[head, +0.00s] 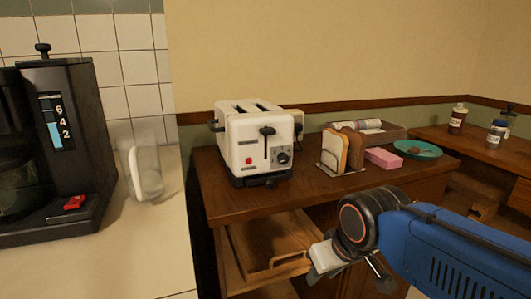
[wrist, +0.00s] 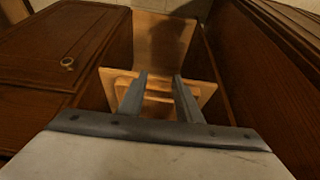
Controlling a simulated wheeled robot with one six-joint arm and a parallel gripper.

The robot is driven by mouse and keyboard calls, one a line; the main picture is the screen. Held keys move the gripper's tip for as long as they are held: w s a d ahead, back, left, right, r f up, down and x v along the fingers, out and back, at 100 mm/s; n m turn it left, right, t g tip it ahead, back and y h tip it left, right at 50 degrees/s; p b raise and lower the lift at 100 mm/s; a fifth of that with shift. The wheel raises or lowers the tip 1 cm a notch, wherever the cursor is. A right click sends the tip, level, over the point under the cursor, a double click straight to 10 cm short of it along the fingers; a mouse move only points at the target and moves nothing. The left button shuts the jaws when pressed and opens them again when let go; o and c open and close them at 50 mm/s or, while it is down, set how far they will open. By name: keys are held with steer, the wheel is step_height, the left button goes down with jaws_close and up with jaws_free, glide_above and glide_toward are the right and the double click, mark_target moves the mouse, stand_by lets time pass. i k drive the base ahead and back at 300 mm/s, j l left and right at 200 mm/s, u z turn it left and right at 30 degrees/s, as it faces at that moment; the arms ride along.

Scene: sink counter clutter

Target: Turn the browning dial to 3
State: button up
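A white toaster (head: 255,143) with a black base stands on the wooden cabinet top in the head view. Its black browning dial (head: 284,158) is on the front face, right of the lever slot; its setting is too small to read. A black lever (head: 267,131) sits high in the slot, and a red button (head: 249,161) is at the left of the face. My gripper (wrist: 161,82) is open and empty in the wrist view, its two fingers apart. In the head view my gripper is below and right of the toaster, in front of the cabinet, away from the dial.
A bread rack (head: 343,150) with slices stands right of the toaster. Beyond it are a pink block (head: 383,158) and a teal plate (head: 418,150). A coffee maker (head: 60,150) is on the left counter. The wrist view faces an open wooden compartment (wrist: 160,40).

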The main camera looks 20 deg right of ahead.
mark_target(283, 158)
steer(key=k+l+z, duration=0.15)
steer(key=l, duration=0.35)
steer(key=k+l+z, duration=0.15)
steer(key=l, duration=0.4)
steer(key=l+z, duration=0.15)
steer(key=l, duration=0.35)
